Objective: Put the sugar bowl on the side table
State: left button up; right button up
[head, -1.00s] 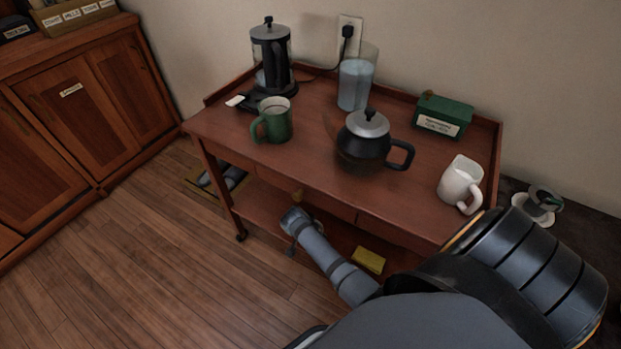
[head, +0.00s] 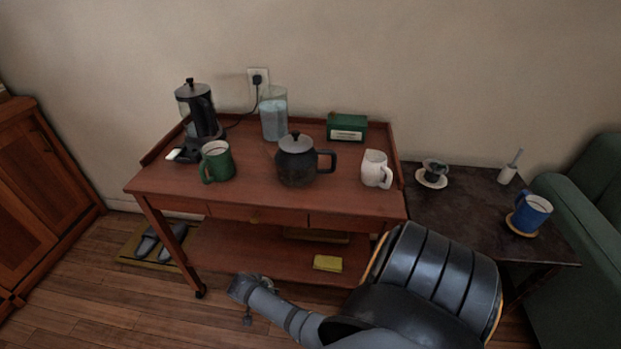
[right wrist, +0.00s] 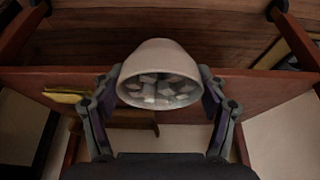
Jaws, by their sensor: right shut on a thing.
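The sugar bowl (right wrist: 160,72) is a whitish bowl with several pale cubes in it. In the right wrist view it sits between the two fingers of my right gripper (right wrist: 162,92), which is shut on it. In the head view my right arm reaches low in front of the wooden trolley, and I cannot make out the bowl there. The side table (head: 455,214) is dark and stands right of the trolley, away from the arm's end. My left gripper is not in view.
The trolley (head: 245,196) carries a coffee maker (head: 198,112), green mug (head: 217,163), dark pot (head: 296,165), white mug (head: 375,169) and green box (head: 347,127).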

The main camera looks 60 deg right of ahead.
aim_at(460, 224)
jog(key=k+l, duration=0.15)
jog(key=k, duration=0.25)
jog(key=k+l, duration=0.15)
jog(key=k, duration=0.2)
jog(key=k+l, duration=0.1)
jog(key=k, duration=0.3)
jog(key=k+l+z, duration=0.1)
jog(key=z, duration=1.15)
jog(key=k+l, duration=0.05)
